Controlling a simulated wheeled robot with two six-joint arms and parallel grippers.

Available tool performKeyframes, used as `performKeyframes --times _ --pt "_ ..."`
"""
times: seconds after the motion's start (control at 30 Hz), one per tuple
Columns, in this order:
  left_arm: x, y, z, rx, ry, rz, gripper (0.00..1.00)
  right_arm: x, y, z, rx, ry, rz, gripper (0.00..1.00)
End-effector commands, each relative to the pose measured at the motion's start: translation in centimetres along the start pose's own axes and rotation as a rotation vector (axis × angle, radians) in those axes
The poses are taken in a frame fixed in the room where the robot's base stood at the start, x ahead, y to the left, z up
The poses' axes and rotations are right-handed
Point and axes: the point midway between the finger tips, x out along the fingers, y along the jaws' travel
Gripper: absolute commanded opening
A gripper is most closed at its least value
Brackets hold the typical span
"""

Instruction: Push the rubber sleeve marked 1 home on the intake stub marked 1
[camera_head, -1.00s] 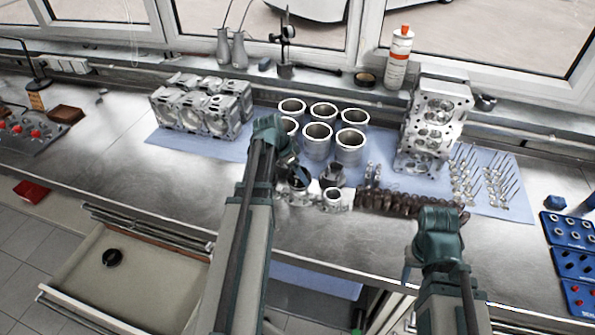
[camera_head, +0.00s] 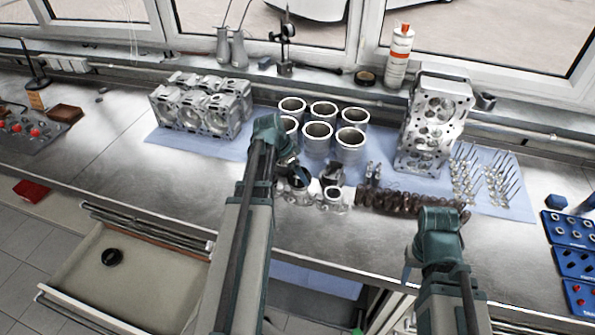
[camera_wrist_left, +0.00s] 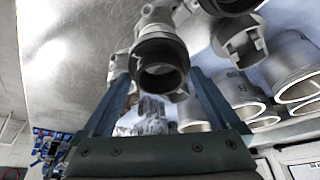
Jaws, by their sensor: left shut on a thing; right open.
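A black rubber sleeve (camera_head: 299,177) is at my left gripper, at the near edge of the blue mat. In the left wrist view the sleeve (camera_wrist_left: 161,62) is a dark ring between the fingers of my left gripper (camera_wrist_left: 155,85), shut on it. The metal intake manifold (camera_wrist_left: 152,15) lies right behind the sleeve; I cannot tell how far the sleeve sits over its stub. Numbers are not readable. My right gripper (camera_head: 437,224) is open, over the bench's front right; its fingertips are mostly hidden.
Several metal cylinder liners (camera_head: 318,138) stand just behind. The engine block (camera_head: 205,107) is back left, the cylinder head (camera_head: 436,120) back right. A row of brown parts (camera_head: 395,201) lies right of the manifold. An open drawer (camera_head: 135,285) holds a black ring (camera_head: 112,257). The bench's left middle is clear.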

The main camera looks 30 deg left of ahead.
Motion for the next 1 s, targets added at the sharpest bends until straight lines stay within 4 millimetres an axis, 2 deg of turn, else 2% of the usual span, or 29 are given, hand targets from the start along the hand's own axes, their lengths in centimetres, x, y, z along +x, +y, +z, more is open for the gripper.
performKeyframes --times 0.37,1.0 --pt "0.0 0.0 0.0 0.0 0.0 0.0 0.39 0.0 0.0 0.0 0.0 0.0 0.0 0.5" --pt "1.1 0.0 0.5 0.0 0.0 0.0 0.39 1.2 -0.1 -0.1 0.0 0.0 0.0 0.5"
